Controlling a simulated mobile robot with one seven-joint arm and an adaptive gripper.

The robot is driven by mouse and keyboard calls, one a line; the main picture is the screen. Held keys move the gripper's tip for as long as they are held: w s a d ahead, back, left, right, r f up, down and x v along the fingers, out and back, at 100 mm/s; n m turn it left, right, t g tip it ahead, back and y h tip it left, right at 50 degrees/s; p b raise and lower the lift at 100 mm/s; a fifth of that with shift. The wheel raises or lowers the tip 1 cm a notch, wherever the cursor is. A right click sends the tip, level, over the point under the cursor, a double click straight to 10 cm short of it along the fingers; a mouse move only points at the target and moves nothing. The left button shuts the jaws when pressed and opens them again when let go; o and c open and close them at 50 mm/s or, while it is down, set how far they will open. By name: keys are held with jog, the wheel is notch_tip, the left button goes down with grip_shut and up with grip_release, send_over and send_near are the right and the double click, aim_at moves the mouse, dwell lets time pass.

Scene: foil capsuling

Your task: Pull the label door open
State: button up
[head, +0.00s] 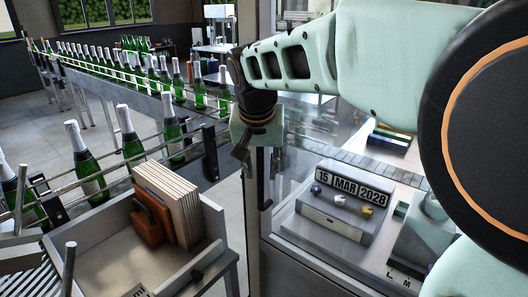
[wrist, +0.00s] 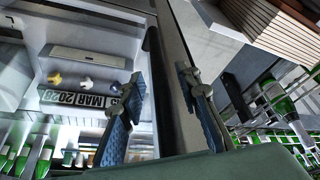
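The label door is a clear glass panel in a grey frame (head: 250,225) on the machine cabinet, and it looks shut. A dark vertical handle bar (head: 266,188) runs along its left edge. It also shows in the wrist view as a long black bar (wrist: 156,90). My gripper (head: 254,150) is at the upper part of the handle. In the wrist view my gripper (wrist: 158,80) is open, with one blue-padded finger on each side of the bar. A gap shows between bar and fingers; whether either touches it I cannot tell.
Behind the glass sits a date block (head: 351,188) reading 15 MAR 2028, with small coloured pieces below it. A grey tray (head: 208,265) with wooden boards (head: 168,197) stands left of the door. Green bottles (head: 130,140) line a railed conveyor further left.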

grip_shut()
dwell(0.4)
jog(key=shift+s+d, duration=0.1)
